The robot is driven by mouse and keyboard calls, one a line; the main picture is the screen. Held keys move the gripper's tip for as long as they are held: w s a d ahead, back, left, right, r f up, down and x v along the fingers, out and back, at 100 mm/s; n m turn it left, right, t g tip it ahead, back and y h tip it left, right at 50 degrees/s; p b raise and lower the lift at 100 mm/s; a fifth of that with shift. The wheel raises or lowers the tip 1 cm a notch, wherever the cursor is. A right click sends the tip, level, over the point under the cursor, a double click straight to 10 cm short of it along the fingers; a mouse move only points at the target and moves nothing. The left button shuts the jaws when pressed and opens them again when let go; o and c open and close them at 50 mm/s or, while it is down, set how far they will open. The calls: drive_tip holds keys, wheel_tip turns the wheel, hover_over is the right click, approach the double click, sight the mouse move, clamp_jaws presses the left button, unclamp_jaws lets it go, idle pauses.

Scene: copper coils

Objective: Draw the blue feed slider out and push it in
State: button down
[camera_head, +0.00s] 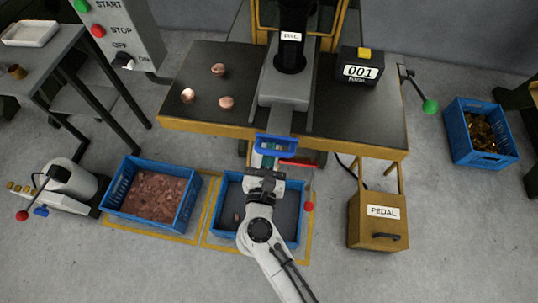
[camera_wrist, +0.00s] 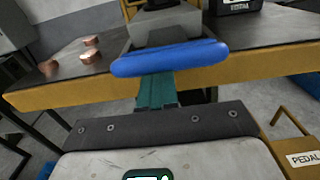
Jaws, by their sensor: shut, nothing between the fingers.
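The blue feed slider's handle (camera_head: 276,145) is at the front edge of the dark press table, below the grey slide of the press. In the wrist view the blue handle (camera_wrist: 170,59) spans the upper middle as a rounded bar. My gripper (camera_head: 268,160) is just in front of the handle. In the wrist view the teal fingers of my gripper (camera_wrist: 156,88) are together and empty. Their tips reach the bar's lower edge and are partly hidden there. I cannot tell whether they touch it.
Three copper pieces (camera_head: 218,70) lie on the table's left half; a counter box (camera_head: 360,67) stands on the right. A red lever (camera_head: 299,163) is close right of my gripper. Below are a bin of copper (camera_head: 152,190), another blue bin (camera_head: 291,229) and the pedal box (camera_head: 378,220).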

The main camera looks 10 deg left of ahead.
sight(276, 121)
drive_tip(key=w+b, duration=0.1)
drive_tip(key=w, duration=0.7)
drive_tip(key=shift+w+d+b, duration=0.15)
drive_tip(key=shift+b, duration=0.15)
drive_tip(key=shift+w+d+r, duration=0.1)
drive_tip(key=shift+w+r, duration=0.05)
drive_tip(key=shift+w, duration=0.1)
